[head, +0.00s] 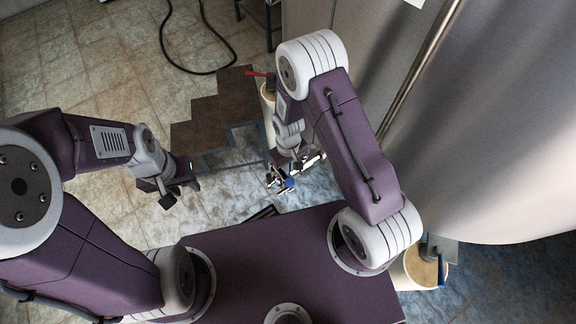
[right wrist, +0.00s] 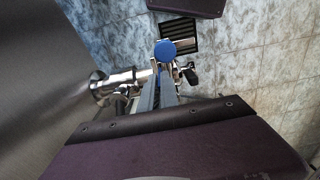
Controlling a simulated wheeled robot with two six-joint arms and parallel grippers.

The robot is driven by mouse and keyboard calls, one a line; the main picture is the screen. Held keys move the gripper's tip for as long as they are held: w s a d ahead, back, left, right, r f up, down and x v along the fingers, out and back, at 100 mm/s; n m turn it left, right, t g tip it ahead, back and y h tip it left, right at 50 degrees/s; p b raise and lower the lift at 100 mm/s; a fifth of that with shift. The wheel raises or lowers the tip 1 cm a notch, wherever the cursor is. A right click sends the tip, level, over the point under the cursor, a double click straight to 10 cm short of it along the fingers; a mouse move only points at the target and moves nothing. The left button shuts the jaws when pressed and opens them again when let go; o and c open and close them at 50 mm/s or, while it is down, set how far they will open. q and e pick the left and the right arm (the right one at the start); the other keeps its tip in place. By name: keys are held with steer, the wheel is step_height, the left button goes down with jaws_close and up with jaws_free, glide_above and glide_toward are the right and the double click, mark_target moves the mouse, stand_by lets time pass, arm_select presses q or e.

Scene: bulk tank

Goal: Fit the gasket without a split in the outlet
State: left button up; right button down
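A metal outlet fitting (right wrist: 118,84) comes off the tank wall in the right wrist view. Metal clamp-like parts and a round blue piece (right wrist: 178,48) are at its end; the blue piece also shows in the head view (head: 290,183). I cannot tell whether it is a gasket or a cap, and no split is visible. My right gripper (right wrist: 161,72) reaches these parts, its fingers close together; contact and grip are unclear. It also shows in the head view (head: 293,164). My left gripper (head: 177,194) is open and empty over the floor, left of the outlet.
The large steel tank (head: 480,120) fills the right side. A pale bucket (head: 268,108) with a red-handled tool stands behind my right arm. Another bucket (head: 408,272) with a blue-handled item is at the lower right. A floor drain (right wrist: 184,34) lies below the outlet.

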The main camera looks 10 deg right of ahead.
stand_by(0.3)
steer(key=shift+f+b, duration=2.05)
steer(key=shift+f, duration=0.8)
steer(key=c, duration=1.5)
jaws_free()
steer(key=shift+c, duration=0.2)
step_height(320, 180, up, 9)
steer(key=shift+r+p, duration=0.1)
steer(key=shift+p, duration=0.25)
